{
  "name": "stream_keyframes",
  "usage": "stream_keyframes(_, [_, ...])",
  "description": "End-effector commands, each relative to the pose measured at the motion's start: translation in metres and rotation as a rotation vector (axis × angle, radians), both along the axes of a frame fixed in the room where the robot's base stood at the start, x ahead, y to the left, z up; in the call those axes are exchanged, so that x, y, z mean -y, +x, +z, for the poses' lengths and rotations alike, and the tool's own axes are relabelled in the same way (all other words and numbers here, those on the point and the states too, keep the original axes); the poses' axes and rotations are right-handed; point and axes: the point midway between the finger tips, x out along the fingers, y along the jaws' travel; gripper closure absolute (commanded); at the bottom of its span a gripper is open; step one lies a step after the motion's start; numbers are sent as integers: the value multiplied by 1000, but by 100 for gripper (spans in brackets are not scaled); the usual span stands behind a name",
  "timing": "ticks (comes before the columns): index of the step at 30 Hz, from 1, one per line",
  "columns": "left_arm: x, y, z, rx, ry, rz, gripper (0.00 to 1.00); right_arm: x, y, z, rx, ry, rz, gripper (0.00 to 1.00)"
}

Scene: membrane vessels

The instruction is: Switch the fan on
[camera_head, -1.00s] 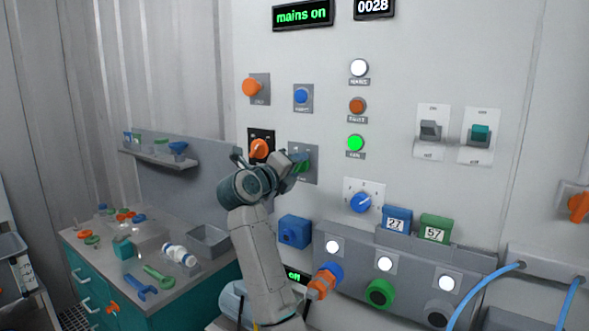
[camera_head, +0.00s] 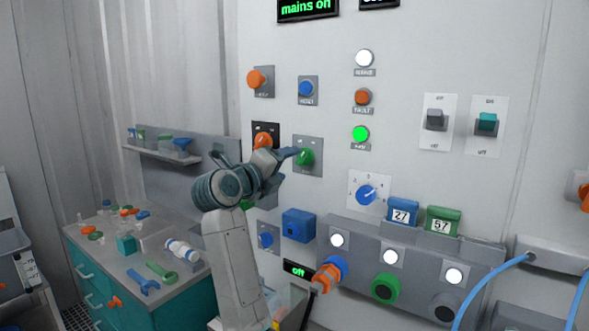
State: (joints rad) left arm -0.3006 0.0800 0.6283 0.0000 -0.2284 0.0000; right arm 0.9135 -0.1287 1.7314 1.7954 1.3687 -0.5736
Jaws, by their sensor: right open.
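The wall panel (camera_head: 410,60) carries several controls, and I cannot read which one is labelled for the fan. A green knob (camera_head: 306,157) on a grey plate is just right of my right gripper (camera_head: 282,165). The gripper is open, with one finger reaching close to the knob; I cannot tell whether it touches. An orange knob (camera_head: 263,140) on a black plate is partly hidden behind the gripper. Two rocker switches, one grey (camera_head: 435,120) and one teal (camera_head: 486,122), are on white plates farther right. My left gripper is not in view.
A green lamp (camera_head: 360,134) is lit. A blue dial (camera_head: 366,195) is right of the gripper. A grey console (camera_head: 400,250) juts out below. A tool bench (camera_head: 140,270) stands left.

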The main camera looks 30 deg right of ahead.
Motion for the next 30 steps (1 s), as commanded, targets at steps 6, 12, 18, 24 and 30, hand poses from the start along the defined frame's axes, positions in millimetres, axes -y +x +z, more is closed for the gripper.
stream_keyframes(6, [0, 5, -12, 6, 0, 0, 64, -30, -12, -2, 0, 1, 2, 36])
stream_keyframes(12, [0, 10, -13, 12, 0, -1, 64, -40, -17, -1, 0, 0, -1, 36])
stream_keyframes(18, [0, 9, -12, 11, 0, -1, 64, -41, -17, 0, -1, 0, -1, 36])
stream_keyframes(24, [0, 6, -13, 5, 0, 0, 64, -40, -17, 0, -1, 0, -1, 36])
stream_keyframes(30, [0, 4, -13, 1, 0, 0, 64, -37, -19, -3, 5, -40, -11, 36])
